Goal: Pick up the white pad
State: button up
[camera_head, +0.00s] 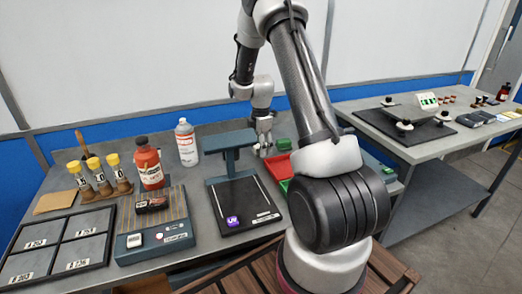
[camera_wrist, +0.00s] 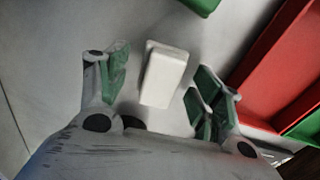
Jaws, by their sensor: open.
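The white pad (camera_wrist: 166,75) is a small white block with rounded edges on the grey bench top, in the middle of the wrist view. My gripper (camera_wrist: 161,88) is open, with one green-padded finger to the left of the pad and the other to its right. Gaps show between the pad and both fingers. In the head view my gripper (camera_head: 264,150) points down over the back of the bench, left of the red tray. I cannot make out the pad there.
A red tray (camera_head: 279,166) and a green block (camera_head: 284,144) lie close to the right of my gripper.

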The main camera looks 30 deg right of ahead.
jog(key=shift+c, duration=0.5)
jog(key=c, duration=1)
notch_tip(320, 180, up, 10)
jog(key=shift+r, duration=0.1)
jog(key=o, duration=0.3)
jog(key=shift+c, duration=0.9)
jog(key=shift+s, duration=0.1)
